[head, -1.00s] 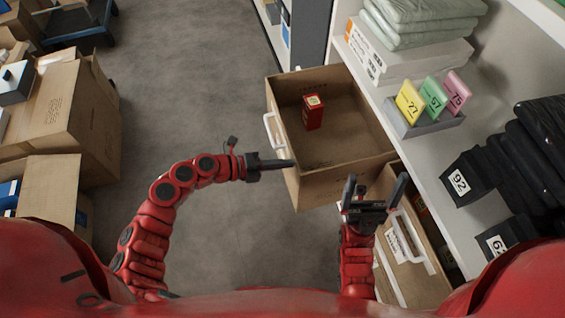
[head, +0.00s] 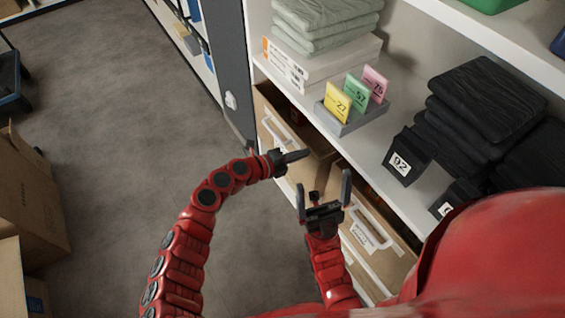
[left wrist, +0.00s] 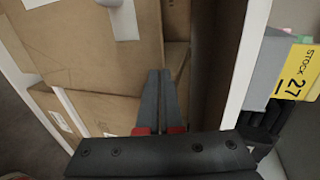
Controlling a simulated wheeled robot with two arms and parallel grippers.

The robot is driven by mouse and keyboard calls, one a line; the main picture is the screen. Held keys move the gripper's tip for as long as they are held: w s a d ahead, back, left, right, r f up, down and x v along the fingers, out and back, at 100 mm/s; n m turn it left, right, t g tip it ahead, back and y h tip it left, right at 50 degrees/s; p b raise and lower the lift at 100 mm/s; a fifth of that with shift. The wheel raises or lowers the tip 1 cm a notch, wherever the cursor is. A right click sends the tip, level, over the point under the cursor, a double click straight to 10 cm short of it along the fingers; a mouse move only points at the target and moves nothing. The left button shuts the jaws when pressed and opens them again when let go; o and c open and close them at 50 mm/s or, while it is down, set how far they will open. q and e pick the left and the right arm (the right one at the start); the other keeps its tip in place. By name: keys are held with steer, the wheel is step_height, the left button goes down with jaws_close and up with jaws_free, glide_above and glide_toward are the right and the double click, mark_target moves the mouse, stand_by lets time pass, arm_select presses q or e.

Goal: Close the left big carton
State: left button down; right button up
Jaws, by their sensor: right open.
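The left big carton (head: 268,112) is brown cardboard with a white handle on its front. It sits under the shelf board, most of its body inside the shelf; I cannot tell whether it is fully in. My left gripper (head: 303,154) is shut and empty, its tips over the right part of the carton's front in the head view. In the left wrist view the shut fingers (left wrist: 159,74) point beside the carton's front (left wrist: 95,45); contact is unclear. My right gripper (head: 324,182) is open and empty, below the left one. The carton's inside is hidden.
Another brown carton (head: 385,238) with a white handle stands to the right in the same shelf. The shelf board above holds a grey tray (head: 352,118) of coloured cards and black folded items (head: 490,95).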

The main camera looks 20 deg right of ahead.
arm_select(q)
steer(key=d, duration=0.1)
steer(key=w+d, duration=0.1)
steer(key=d, duration=0.1)
steer(key=shift+r, duration=0.1)
stand_by(0.3)
